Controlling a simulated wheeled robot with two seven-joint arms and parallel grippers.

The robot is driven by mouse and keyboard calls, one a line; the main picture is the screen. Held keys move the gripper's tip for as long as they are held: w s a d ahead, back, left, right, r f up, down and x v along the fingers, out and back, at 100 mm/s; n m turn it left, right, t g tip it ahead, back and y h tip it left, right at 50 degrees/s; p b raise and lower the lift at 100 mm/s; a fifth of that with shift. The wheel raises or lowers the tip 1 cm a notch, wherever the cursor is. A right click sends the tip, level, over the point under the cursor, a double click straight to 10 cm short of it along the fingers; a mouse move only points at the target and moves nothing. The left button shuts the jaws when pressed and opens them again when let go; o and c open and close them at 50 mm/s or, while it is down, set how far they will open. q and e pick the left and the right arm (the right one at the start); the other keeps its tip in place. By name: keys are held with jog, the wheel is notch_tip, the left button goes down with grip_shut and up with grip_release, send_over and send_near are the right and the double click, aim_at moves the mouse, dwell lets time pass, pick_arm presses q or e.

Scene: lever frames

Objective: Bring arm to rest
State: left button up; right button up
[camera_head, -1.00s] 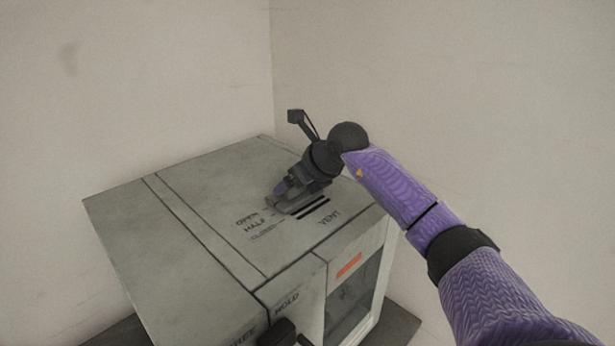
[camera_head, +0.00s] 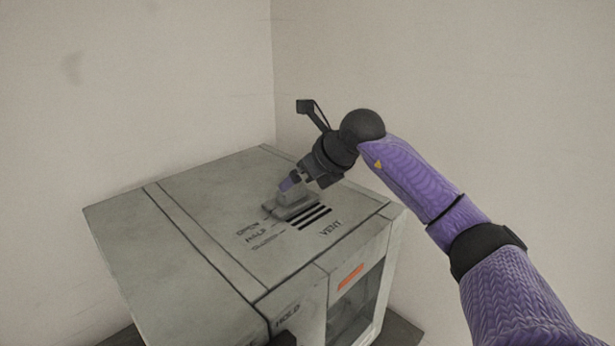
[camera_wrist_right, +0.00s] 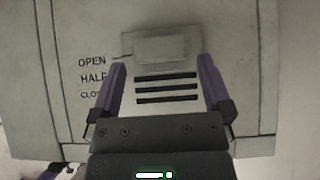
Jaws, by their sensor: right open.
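My right arm comes in from the right with its gripper (camera_head: 287,188) above the top of a grey machine (camera_head: 190,230). In the right wrist view my right gripper (camera_wrist_right: 162,72) is open, with its purple fingers wide apart and nothing between them but the view of the panel. A light grey vent slider (camera_head: 292,208) sits at the head of the dark vent slots, level with the word OPEN. It also shows in the right wrist view (camera_wrist_right: 160,47), just beyond the fingertips. I cannot tell the exact gap between fingers and slider. My left gripper is not in view.
The machine's front has a window door with an orange label (camera_head: 350,276) and a dark handle (camera_head: 284,338) at the lower edge. Pale walls stand close behind and to the right.

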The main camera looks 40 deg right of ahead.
jog(key=v, duration=0.4)
jog(key=shift+s+r, duration=0.15)
